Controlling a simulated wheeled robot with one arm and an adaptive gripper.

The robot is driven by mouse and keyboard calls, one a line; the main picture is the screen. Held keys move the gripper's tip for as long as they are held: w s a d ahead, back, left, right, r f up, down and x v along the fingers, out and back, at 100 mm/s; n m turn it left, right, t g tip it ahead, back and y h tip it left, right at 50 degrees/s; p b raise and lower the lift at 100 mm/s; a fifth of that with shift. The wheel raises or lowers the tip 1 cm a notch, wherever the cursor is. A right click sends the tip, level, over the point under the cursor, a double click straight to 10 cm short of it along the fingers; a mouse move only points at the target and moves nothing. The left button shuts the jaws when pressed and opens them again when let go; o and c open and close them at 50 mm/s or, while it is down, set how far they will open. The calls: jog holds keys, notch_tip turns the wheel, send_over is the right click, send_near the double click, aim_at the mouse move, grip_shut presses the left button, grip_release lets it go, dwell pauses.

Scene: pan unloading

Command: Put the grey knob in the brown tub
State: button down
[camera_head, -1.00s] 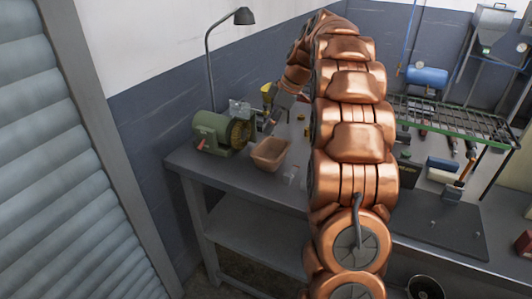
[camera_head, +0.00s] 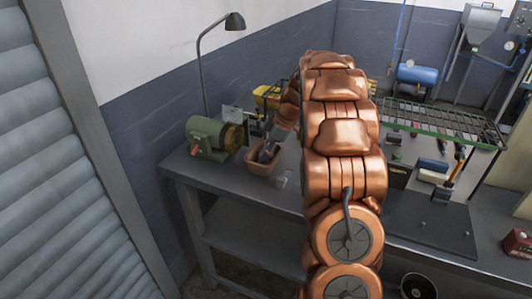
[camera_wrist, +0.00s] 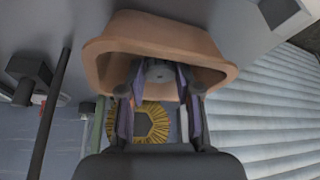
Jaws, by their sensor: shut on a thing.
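The brown tub (camera_head: 251,167) stands on the workbench just right of the green grinder, and it also shows in the wrist view (camera_wrist: 160,32). My gripper (camera_head: 267,152) points down at the tub's opening. In the wrist view my gripper (camera_wrist: 160,80) has its fingers at the tub's mouth, shut on the grey knob (camera_wrist: 160,72). The knob sits between the fingertips, against the tub's open inside. How far it is below the rim is hard to tell. My arm hides part of the bench.
The green grinder (camera_head: 207,136) with its brush wheel stands close left of the tub. A desk lamp (camera_head: 234,21) rises behind it. A small clear object (camera_head: 282,180) stands right of the tub. A wire rack (camera_head: 440,122) is at the right.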

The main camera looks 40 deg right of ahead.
jog(key=shift+f, duration=0.4)
jog(key=shift+f+b, duration=0.2)
jog(key=shift+b, duration=0.1)
jog(key=c, duration=0.8)
grip_release()
jog(key=shift+r, duration=0.1)
jog(key=shift+r+p, duration=0.2)
jog(key=shift+p, duration=0.2)
jog(key=b+v, duration=0.3)
jog(key=v, duration=0.9)
